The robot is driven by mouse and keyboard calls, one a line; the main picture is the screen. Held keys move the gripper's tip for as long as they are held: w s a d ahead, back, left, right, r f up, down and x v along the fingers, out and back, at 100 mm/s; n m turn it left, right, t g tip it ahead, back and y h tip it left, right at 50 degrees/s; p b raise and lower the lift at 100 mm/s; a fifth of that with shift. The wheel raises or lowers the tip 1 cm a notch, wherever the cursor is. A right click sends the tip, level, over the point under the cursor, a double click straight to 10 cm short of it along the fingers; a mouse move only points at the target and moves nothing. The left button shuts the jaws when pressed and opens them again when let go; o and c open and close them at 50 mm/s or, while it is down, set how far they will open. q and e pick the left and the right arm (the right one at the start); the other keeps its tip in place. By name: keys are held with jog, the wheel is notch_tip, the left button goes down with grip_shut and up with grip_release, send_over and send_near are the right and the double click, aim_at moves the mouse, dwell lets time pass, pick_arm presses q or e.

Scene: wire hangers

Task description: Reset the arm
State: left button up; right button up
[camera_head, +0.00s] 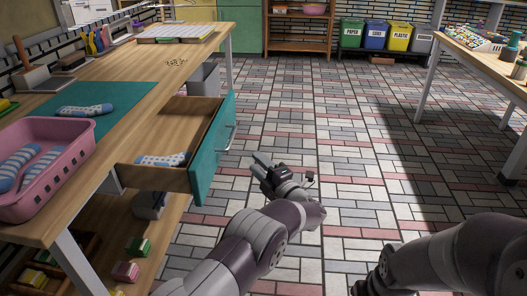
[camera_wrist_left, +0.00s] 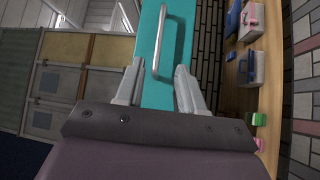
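My left gripper (camera_head: 262,162) is open and empty, just right of a pulled-out drawer with a teal front (camera_head: 212,150). In the left wrist view the fingers (camera_wrist_left: 158,72) stand apart, with the drawer's metal handle (camera_wrist_left: 160,45) seen beyond and between them; I cannot tell any contact, but in the head view the gripper looks clear of the handle. My right arm (camera_head: 440,262) comes in at the lower right, and its gripper is outside the picture.
A blue-and-white sock (camera_head: 162,160) lies in the open drawer. The wooden table (camera_head: 150,92) holds a pink basket (camera_head: 72,135) with socks and another sock (camera_head: 84,110) on a teal mat. A second table (camera_head: 480,62) stands at right. Tiled floor (camera_head: 330,130) between is clear.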

pick_arm(q)
jog(key=s+d+f+m+g+h, duration=0.3)
jog(key=d+f+m+h, duration=0.6)
jog(key=f+m+h, duration=0.7)
jog(key=s+a+r+m+g+y, duration=0.15)
jog(key=s+a+m+g, duration=0.35)
jog(key=s, duration=0.6)
jog(key=s+a+r+m+g, duration=0.25)
jog(key=s+a, duration=0.45)
jog(key=s, duration=0.5)
jog(key=s+a+r+m+g+y, duration=0.1)
jog(key=s+a+r+m+g, duration=0.4)
jog(key=s, duration=0.6)
jog(key=a+r+n+t+p, duration=0.1)
jog(key=a+r+p, duration=0.1)
jog(key=r+p, duration=1.6)
jog(key=a+r+n+t+p, duration=0.1)
jog(key=a+r+n+p, duration=0.1)
jog(key=r+p, duration=1.6)
jog(key=shift+r, duration=0.35)
